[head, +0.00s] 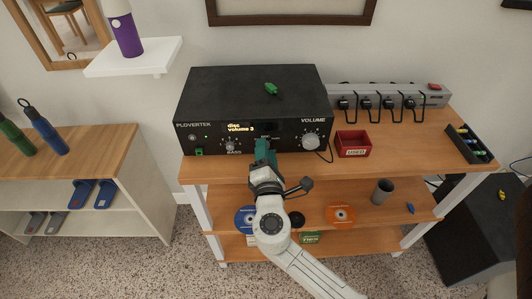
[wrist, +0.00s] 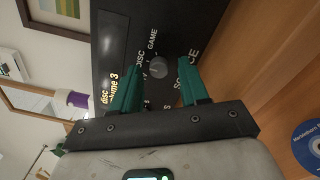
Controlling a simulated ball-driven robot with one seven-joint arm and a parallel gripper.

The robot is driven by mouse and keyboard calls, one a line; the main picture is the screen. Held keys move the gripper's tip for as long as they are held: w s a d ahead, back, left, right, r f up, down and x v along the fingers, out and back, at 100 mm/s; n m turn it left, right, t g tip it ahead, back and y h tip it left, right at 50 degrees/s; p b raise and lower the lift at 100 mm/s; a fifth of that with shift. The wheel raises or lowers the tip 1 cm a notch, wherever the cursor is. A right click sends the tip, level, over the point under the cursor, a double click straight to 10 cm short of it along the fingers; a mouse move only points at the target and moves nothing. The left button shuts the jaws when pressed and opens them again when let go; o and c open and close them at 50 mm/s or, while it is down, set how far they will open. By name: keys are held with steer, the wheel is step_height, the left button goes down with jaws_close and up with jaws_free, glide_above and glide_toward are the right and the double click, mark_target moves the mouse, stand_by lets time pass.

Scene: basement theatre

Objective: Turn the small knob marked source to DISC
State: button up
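The black amplifier (head: 250,90) stands on the wooden shelf unit. Its lit display (head: 239,128) reads "disc" with a volume line below. The small grey source knob (wrist: 158,68) shows in the wrist view, with DISC, GAME and SOURCE lettering around it; its pointer is too small to read surely. My gripper (wrist: 158,78) is open, its green fingers on either side of the knob with a visible gap to each. In the head view my gripper (head: 264,145) is in front of the amplifier's face and hides the source knob.
The bass knob (head: 230,146) is left of my gripper and the large volume knob (head: 311,141) right of it. A red box (head: 353,144) and a power strip (head: 390,97) with several plugs stand right of the amplifier. Discs lie on the shelf below.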

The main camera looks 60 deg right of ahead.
steer(key=v, duration=1)
steer(key=shift+s+a+b, duration=0.2)
steer(key=shift+a+b, duration=0.1)
steer(key=shift+b, duration=0.1)
stand_by(0.3)
steer(key=s+d+f+m+g+y+p, duration=0.4)
steer(key=s+d+f+m+g+y, duration=0.15)
steer(key=s+m+g, duration=0.35)
steer(key=s+a+f+m+y+p, duration=0.1)
steer(key=a+y, duration=0.1)
steer(key=a, duration=0.1)
steer(key=s+a+f+m+g+y, duration=0.1)
steer(key=a+m+y, duration=0.1)
steer(key=a+y, duration=0.1)
steer(key=s+a+m+y+p, duration=0.1)
steer(key=s+a+y, duration=0.1)
steer(key=a+y, duration=0.1)
steer(key=shift+a+f+m+y+p, duration=0.3)
steer(key=shift+a+f+p, duration=0.1)
steer(key=shift+a, duration=0.15)
